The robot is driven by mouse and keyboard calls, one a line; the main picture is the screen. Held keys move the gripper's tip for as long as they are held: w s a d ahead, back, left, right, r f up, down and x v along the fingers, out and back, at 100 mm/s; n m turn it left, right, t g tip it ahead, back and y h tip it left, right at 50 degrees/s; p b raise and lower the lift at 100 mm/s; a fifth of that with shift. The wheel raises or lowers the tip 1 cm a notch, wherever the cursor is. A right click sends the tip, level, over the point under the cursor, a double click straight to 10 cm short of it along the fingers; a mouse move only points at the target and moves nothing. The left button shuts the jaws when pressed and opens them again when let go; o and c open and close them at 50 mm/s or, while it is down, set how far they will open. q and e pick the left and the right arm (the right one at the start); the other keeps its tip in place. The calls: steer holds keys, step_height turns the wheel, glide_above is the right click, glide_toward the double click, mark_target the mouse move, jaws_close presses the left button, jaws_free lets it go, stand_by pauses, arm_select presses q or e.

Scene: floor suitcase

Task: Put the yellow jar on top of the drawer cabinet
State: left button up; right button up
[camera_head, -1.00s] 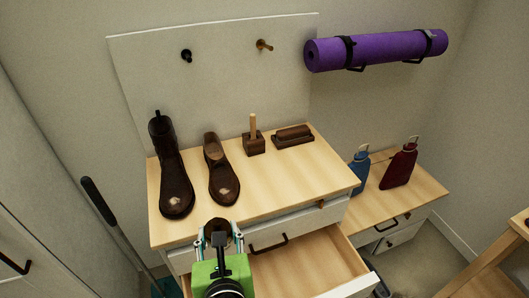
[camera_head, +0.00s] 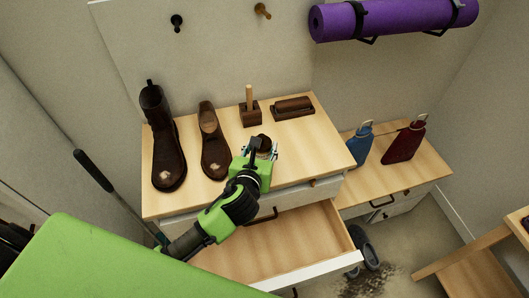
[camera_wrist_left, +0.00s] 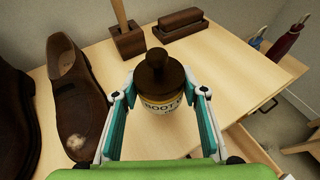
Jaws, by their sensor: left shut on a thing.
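The yellow jar (camera_wrist_left: 160,106) has a dark brown knobbed lid and a label reading "BOOT" in the left wrist view. My left gripper (camera_wrist_left: 159,101) is shut on it, with one teal finger on each side. In the head view the jar's dark lid (camera_head: 264,142) shows at the tip of my left gripper (camera_head: 262,152), over the right-middle of the drawer cabinet's wooden top (camera_head: 315,150). The jar looks upright; whether its base touches the top I cannot tell. My right gripper is not in view.
A tall boot (camera_head: 162,140) and a low shoe (camera_head: 213,145) stand left of the jar. A brush holder (camera_head: 250,113) and a brown brush (camera_head: 293,107) stand behind it. An open drawer (camera_head: 290,245) juts out in front. Blue (camera_head: 361,143) and red bottles (camera_head: 404,142) stand on the right-hand bench.

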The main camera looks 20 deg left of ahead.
mark_target(265, 147)
arm_select(q)
steer(key=w+f, duration=0.2)
steer(key=shift+w+f, duration=0.35)
steer(key=shift+f, duration=0.05)
steer(key=shift+d+f, duration=0.1)
steer(key=shift+f, duration=1.55)
steer(key=o, duration=1.5)
steer(key=shift+f+b, duration=0.2)
steer(key=shift+b, duration=0.1)
steer(key=shift+r, duration=0.1)
steer(key=v, duration=1.2)
